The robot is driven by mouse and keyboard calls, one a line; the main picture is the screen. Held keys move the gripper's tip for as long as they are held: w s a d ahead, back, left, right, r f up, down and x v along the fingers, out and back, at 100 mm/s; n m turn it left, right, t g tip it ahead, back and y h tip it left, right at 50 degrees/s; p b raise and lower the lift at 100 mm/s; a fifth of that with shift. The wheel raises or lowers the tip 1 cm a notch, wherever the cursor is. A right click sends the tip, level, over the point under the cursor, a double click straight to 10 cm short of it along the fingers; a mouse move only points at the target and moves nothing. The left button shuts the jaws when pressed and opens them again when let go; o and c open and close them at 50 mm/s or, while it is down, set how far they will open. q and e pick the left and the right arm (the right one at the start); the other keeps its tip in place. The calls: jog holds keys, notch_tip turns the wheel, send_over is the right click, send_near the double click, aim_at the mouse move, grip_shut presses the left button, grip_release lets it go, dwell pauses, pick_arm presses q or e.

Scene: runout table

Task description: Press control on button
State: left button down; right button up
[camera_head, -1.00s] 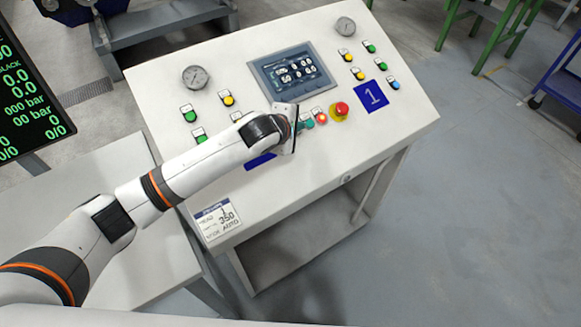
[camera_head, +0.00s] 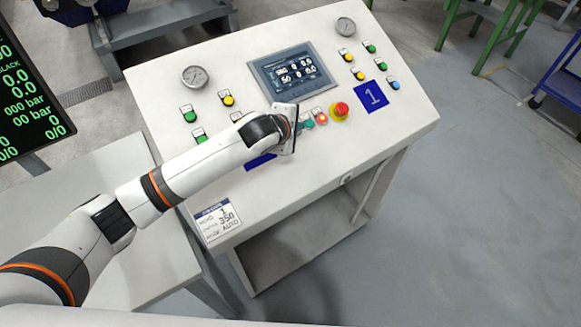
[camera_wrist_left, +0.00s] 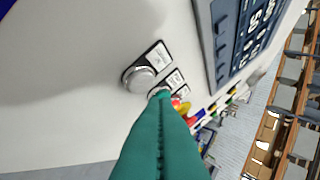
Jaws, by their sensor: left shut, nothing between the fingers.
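The sloped white control panel (camera_head: 300,170) fills the middle of the head view. My left gripper (camera_head: 306,126) is shut and empty, its teal fingers low over the panel, just left of a lit red button (camera_head: 321,118). In the left wrist view the teal fingertips (camera_wrist_left: 162,96) are at a button whose silver rim shows behind them; they hide most of it. I cannot tell whether they touch it. A silver round control (camera_wrist_left: 138,79) with a label sits beside it. The label lettering is too small to read, so I cannot tell which is control on. My right gripper is out of view.
A red mushroom button on a yellow base (camera_head: 341,111) stands close right of my fingers. A touchscreen (camera_head: 290,72) lies above them. Two gauges (camera_head: 194,77) and several green, yellow and blue buttons are on the panel. Clear floor (camera_head: 480,200) lies to the right.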

pick_arm(q)
jog(key=shift+f, duration=0.2)
dwell(0.5)
jog(key=shift+w+a+f, duration=0.1)
jog(key=shift+w+f, duration=0.05)
jog(key=shift+f, duration=0.05)
jog(key=shift+w+a+f, duration=0.1)
jog(key=shift+w+f, duration=0.05)
jog(key=shift+f, duration=0.35)
dwell(0.7)
jog(key=shift+r, duration=0.1)
jog(key=shift+s+d+r+p, duration=0.1)
jog(key=shift+s+r+p, duration=0.1)
jog(key=shift+r+p, duration=0.25)
jog(key=shift+s+d+r+p, duration=0.15)
jog(key=shift+r+p, duration=0.2)
jog(key=shift+p, duration=0.2)
jog(key=shift+s+d+r+p, duration=0.1)
jog(key=shift+r+p, duration=0.45)
jog(key=shift+p, duration=0.05)
jog(key=r+p, duration=0.1)
jog(key=s+r+p, duration=0.1)
jog(key=r+p, duration=0.1)
jog(key=d+r+p, duration=0.1)
jog(key=p, duration=0.1)
jog(key=shift+s+d+r, duration=0.1)
jog(key=shift+s+r, duration=0.05)
jog(key=shift+s, duration=0.25)
